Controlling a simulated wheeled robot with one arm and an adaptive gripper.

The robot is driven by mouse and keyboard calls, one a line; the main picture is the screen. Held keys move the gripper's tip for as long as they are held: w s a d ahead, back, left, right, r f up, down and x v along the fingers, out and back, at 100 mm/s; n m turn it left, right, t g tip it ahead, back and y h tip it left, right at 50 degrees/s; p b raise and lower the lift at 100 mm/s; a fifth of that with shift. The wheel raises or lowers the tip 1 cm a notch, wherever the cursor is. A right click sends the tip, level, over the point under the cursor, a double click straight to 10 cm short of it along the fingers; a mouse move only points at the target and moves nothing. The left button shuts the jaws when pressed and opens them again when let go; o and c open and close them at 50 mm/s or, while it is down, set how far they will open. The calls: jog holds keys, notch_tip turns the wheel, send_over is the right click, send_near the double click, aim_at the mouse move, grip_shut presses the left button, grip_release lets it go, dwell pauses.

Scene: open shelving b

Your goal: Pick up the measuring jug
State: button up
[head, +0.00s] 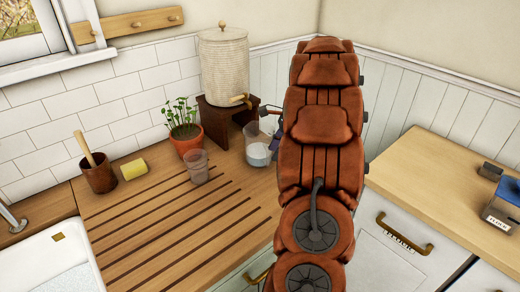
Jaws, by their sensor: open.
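The measuring jug (257,153) looks like the clear vessel with a pale lower part. It stands upright on the wooden counter, just left of my arm, in front of the dark stand. My arm covers the area right of it, so its handle cannot be made out. My gripper (268,112) shows only in part, as small dark pieces at the left edge of my arm. These pieces are above and behind the jug in the picture. The gripper is open, and I see nothing held in it. Whether it touches the jug cannot be told.
A clear tumbler (197,168) stands left of the jug on the grooved drainboard. A potted plant (186,138), a ribbed dispenser (224,68) on a dark stand (217,123), a yellow sponge (134,169) and a brown pot (100,177) line the wall. The front drainboard is clear.

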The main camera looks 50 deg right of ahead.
aim_at(269, 167)
jog(key=shift+p+x, duration=1)
jog(key=shift+x, duration=1.6)
jog(key=shift+w+d, duration=0.15)
grip_shut()
